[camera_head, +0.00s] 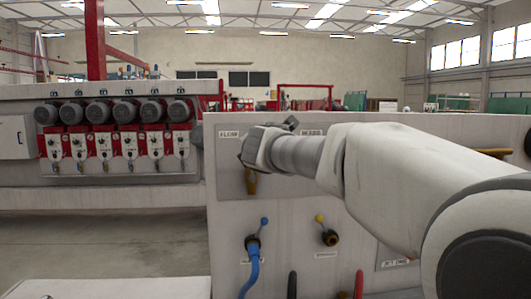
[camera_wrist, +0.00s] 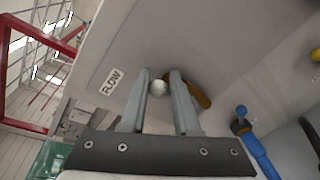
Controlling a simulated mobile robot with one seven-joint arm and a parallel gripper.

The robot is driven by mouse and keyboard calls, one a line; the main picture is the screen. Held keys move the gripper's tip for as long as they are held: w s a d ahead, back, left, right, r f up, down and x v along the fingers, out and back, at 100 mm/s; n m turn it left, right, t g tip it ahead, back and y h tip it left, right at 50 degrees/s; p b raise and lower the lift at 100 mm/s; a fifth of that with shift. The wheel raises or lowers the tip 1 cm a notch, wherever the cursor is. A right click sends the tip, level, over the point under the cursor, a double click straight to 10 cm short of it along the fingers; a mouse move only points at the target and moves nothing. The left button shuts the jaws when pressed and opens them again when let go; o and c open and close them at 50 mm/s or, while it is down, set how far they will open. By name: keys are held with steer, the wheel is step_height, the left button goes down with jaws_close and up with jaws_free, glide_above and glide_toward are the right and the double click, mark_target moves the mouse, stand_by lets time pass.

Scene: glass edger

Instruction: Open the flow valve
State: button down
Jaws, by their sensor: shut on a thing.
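The flow valve has a brass-yellow lever (camera_wrist: 200,92), seen in the wrist view beside and behind the right finger. In the head view its lower end (camera_head: 251,183) hangs below my wrist. The FLOW label (camera_wrist: 111,80) is left of the fingers; it also shows in the head view (camera_head: 228,134). My gripper (camera_wrist: 159,76) is at the panel, with its two grey fingers around the valve and shut on it. A pale round knob (camera_wrist: 159,88) shows between the fingers. The fingers hide part of the valve, and my arm hides more in the head view.
The pale panel (camera_head: 290,215) carries a blue-handled valve with a blue hose (camera_head: 250,270) and a yellow-knobbed valve (camera_head: 329,237) below my arm. A machine with several motors (camera_head: 125,112) stands at the left. Open floor (camera_head: 100,240) lies in front of it.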

steer(key=shift+s+a+f, duration=0.1)
steer(key=shift+a+f, duration=0.3)
steer(key=shift+f, duration=0.15)
steer(key=c, duration=0.6)
jaws_free()
steer(key=shift+r, duration=0.15)
steer(key=shift+d+r, duration=0.1)
steer(key=shift+s+d+r, duration=0.15)
steer(key=shift+s+r, duration=0.05)
steer(key=shift+s, duration=0.3)
steer(key=shift+p+v, duration=0.7)
steer(key=shift+v, duration=7.5)
steer(key=shift+d, duration=0.1)
